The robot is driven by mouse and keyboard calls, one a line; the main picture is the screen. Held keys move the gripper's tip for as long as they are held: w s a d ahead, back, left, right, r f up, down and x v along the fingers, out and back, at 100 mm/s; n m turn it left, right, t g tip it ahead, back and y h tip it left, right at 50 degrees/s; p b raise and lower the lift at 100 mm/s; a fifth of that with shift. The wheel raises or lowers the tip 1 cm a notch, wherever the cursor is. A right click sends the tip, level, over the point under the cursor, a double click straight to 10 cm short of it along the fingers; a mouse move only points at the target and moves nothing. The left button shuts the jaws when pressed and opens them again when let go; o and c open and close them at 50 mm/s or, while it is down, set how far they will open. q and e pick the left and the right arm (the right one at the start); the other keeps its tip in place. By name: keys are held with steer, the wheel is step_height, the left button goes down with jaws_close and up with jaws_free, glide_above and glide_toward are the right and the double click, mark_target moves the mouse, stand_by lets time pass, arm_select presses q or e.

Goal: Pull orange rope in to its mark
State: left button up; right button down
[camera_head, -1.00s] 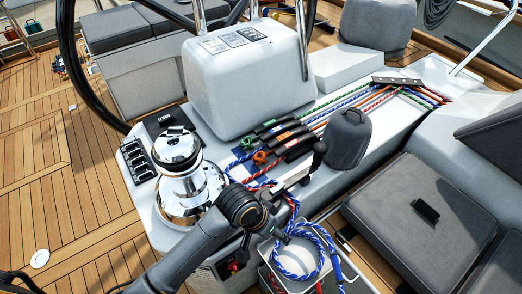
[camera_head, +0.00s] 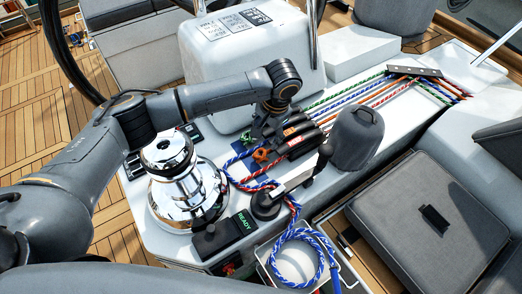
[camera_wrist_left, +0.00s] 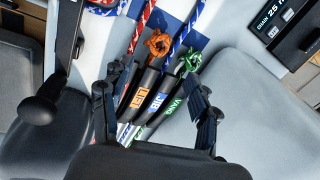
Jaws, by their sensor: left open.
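The orange rope's knotted end (camera_head: 262,155) sticks out at the near side of the row of black rope clutches (camera_head: 300,137). Behind the clutches the orange line (camera_head: 368,103) runs back to a deck plate. In the left wrist view the orange knot (camera_wrist_left: 158,43) sits beyond the handles, between a red rope and a blue rope. My left gripper (camera_head: 262,128) is just over the knot end of the clutches. In its wrist view the left gripper (camera_wrist_left: 154,82) is open, its fingers either side of the handles, holding nothing. I cannot make out a mark on the orange rope.
A chrome winch (camera_head: 182,190) stands left of the clutches. A black-gripped winch handle (camera_head: 285,188) lies in front of them. A blue rope coil (camera_head: 298,262) hangs over a bin. A white pod (camera_head: 250,65) rises behind.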

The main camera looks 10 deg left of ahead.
mark_target(260, 153)
arm_select(q)
steer(key=f, duration=0.4)
steer(key=a+f, duration=0.1)
steer(key=f, duration=0.3)
steer(key=w+f, duration=0.1)
steer(key=f, duration=0.3)
steer(key=shift+a, duration=0.4)
steer(key=shift+w+a+f, duration=0.1)
steer(key=shift+w+f, duration=0.05)
steer(key=shift+f, duration=0.25)
